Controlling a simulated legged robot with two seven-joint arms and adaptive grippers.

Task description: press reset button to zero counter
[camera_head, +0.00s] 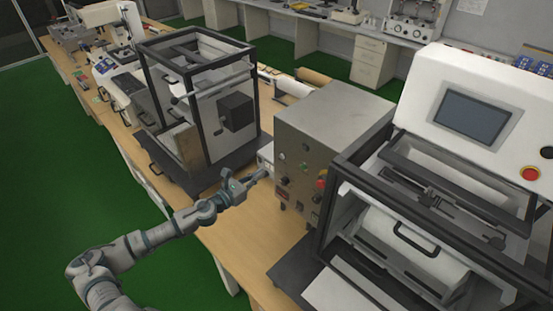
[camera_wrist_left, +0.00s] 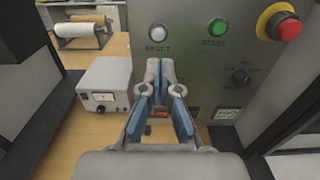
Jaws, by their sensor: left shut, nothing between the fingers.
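The grey metal control box (camera_head: 325,118) stands on the wooden bench in the head view. In the left wrist view its front panel (camera_wrist_left: 190,60) carries a white button (camera_wrist_left: 158,33) labelled RESET. A small red-lit display (camera_wrist_left: 158,114), likely the counter, shows low on the panel between my fingers; its digits are not readable. My left gripper (camera_head: 264,174) is shut and empty in front of the panel's left part. In the left wrist view its fingertips (camera_wrist_left: 160,65) lie just below the RESET button, seemingly apart from it. My right gripper is not in view.
A green START button (camera_wrist_left: 217,27) and a red stop knob (camera_wrist_left: 280,22) sit right of RESET. A small white meter box (camera_wrist_left: 104,83) stands to the left. Framed test machines flank the box, one at left (camera_head: 200,105), one at right (camera_head: 430,190).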

